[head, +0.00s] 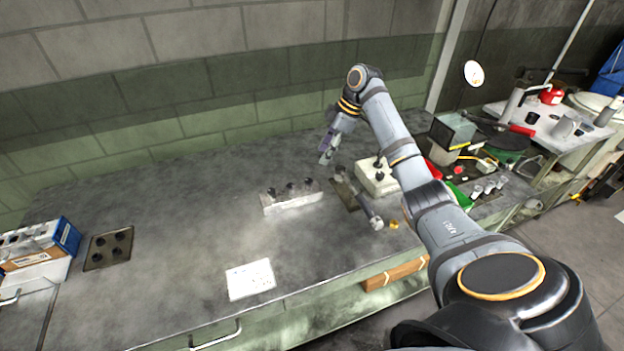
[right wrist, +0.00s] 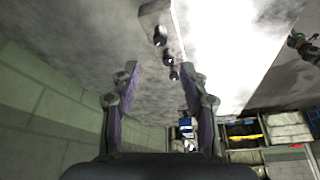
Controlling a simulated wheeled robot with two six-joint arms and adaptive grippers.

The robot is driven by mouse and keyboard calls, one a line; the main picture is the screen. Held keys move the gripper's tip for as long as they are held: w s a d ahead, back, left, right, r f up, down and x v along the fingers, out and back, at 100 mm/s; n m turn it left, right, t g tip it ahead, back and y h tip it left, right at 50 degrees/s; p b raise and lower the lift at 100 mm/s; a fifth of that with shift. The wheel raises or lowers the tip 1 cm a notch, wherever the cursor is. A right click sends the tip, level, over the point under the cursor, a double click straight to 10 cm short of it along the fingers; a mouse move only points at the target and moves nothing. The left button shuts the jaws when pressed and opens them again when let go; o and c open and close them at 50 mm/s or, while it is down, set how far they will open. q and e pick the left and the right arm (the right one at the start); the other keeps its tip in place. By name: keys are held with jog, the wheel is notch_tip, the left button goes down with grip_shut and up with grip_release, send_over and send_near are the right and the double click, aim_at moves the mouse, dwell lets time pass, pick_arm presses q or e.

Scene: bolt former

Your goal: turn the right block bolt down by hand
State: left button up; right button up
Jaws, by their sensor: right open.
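A pale block (head: 292,204) stands on the grey bench in the head view with three dark bolts in a row along its top. The right bolt (head: 307,183) is at its right end. My right gripper (head: 326,158) is above the bench, behind and right of that bolt, apart from it. My left gripper is not in view.
A dark plate (head: 346,193) and a cream box (head: 376,177) with a dark knob stand right of the block. A metal tool (head: 373,217) lies in front. A white sheet (head: 250,279) and a holed plate (head: 109,248) lie left. The bench left of the block is mostly clear.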

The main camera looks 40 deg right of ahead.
aim_at(309, 181)
jog(key=p+x, duration=0.2)
jog(key=x, duration=0.8)
jog(key=shift+a+f, duration=0.1)
jog(key=shift+f, duration=0.1)
grip_shut()
